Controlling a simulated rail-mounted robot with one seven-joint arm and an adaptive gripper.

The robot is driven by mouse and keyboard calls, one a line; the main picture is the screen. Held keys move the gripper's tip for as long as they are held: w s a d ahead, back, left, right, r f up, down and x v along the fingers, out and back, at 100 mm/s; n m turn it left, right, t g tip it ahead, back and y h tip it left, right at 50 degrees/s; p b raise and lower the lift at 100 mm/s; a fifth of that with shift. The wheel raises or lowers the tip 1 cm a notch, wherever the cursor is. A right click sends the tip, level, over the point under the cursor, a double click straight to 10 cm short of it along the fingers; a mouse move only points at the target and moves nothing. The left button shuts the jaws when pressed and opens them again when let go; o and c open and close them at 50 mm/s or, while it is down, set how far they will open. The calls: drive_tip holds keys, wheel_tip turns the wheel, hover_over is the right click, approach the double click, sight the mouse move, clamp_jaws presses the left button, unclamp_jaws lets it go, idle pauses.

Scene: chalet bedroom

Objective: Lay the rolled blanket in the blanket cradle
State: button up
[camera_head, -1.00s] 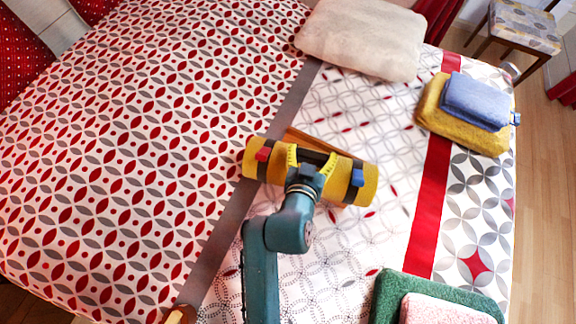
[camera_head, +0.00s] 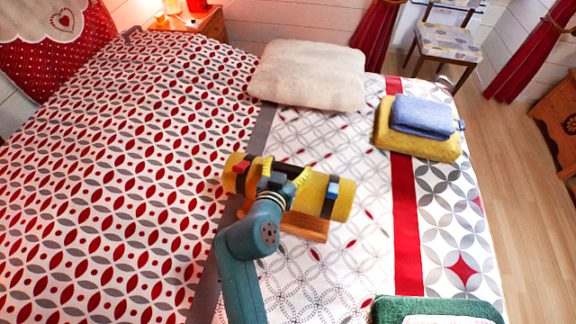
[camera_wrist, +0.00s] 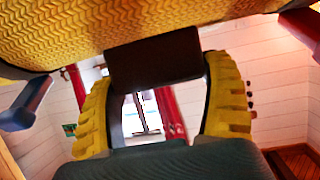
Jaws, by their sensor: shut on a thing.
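The rolled blanket (camera_head: 318,196) is a yellow roll with dark bands, a red tab at its left end and a blue tab near its right end. My gripper (camera_head: 285,173) is shut on the dark handle at its middle. In the wrist view, the ribbed yellow fingers (camera_wrist: 165,100) flank a dark bar (camera_wrist: 153,62) beneath the blanket's yellow knit (camera_wrist: 90,28). The wooden blanket cradle (camera_head: 306,230) shows on the bed below the roll's near side, partly hidden by the roll and my arm. I cannot tell whether the roll touches it.
A cream pillow (camera_head: 308,76) lies beyond the roll. A blue folded cloth (camera_head: 422,116) sits on a yellow one (camera_head: 388,135) at the right. A green folded cloth (camera_head: 440,306) lies at the near right edge. Bare bedspread (camera_head: 355,255) surrounds the cradle.

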drive_tip(key=shift+w+f+b, duration=0.1)
drive_tip(key=shift+f+b, duration=3.75)
drive_tip(key=shift+f, duration=0.65)
drive_tip(key=o, duration=1.1)
drive_tip(key=shift+c, duration=0.2)
drive_tip(key=shift+f, duration=0.4)
drive_tip(key=v, duration=1.2)
drive_tip(key=shift+r, duration=0.35)
